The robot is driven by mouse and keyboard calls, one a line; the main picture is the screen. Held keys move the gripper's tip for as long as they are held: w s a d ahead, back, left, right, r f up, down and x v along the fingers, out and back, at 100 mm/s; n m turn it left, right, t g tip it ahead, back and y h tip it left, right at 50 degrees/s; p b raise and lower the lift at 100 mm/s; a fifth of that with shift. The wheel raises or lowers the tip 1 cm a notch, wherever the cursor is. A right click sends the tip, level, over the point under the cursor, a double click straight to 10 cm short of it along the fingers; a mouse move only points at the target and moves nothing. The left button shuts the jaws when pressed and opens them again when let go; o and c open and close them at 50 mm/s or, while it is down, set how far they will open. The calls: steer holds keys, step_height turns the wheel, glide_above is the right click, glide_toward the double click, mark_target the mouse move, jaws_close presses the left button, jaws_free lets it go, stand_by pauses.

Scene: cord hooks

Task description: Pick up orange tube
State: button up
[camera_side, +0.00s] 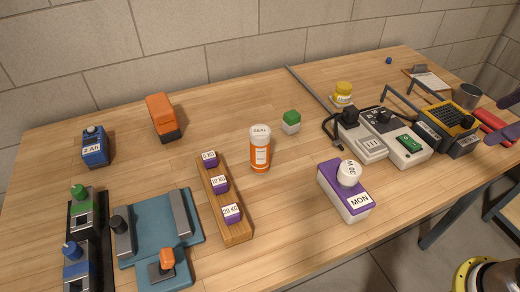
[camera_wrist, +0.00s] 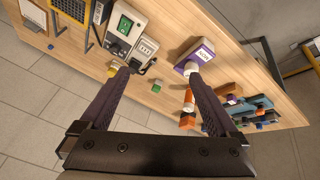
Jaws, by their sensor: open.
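The orange tube (camera_side: 260,150) is an orange bottle with a white cap and a white label. It stands upright near the middle of the table in the side view. In the wrist view, the tube (camera_wrist: 188,99) is small, beside the right finger and partly hidden by it. My gripper (camera_side: 492,123) shows only as two dark purple fingers at the right edge of the side view, far from the tube. In the wrist view, my gripper (camera_wrist: 157,76) is open, its fingers wide apart with nothing held between them.
A wooden rack (camera_side: 232,205) with purple weights stands left of the tube. Devices with cables (camera_side: 395,135) stand farther right. Bare table surrounds the tube.

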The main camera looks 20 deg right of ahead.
steer(key=w+a+r+n, duration=0.35)
steer(key=w+r, duration=0.25)
steer(key=w, duration=0.3)
steer(key=n+g, duration=0.5)
steer(key=n, duration=0.6)
glide_above(262, 131)
step_height(262, 131, down, 18)
steer(key=shift+s+f, duration=0.1)
steer(key=shift+m, duration=0.25)
step_height(262, 131, down, 7)
steer(key=shift+r, duration=0.1)
steer(key=shift+w+a+f, duration=0.1)
steer(key=shift+a+f, duration=0.05)
steer(key=shift+f, duration=1.45)
steer(key=shift+w+a+f, duration=0.1)
steer(key=shift+f, duration=1.45)
steer(key=shift+r, duration=0.1)
jaws_close()
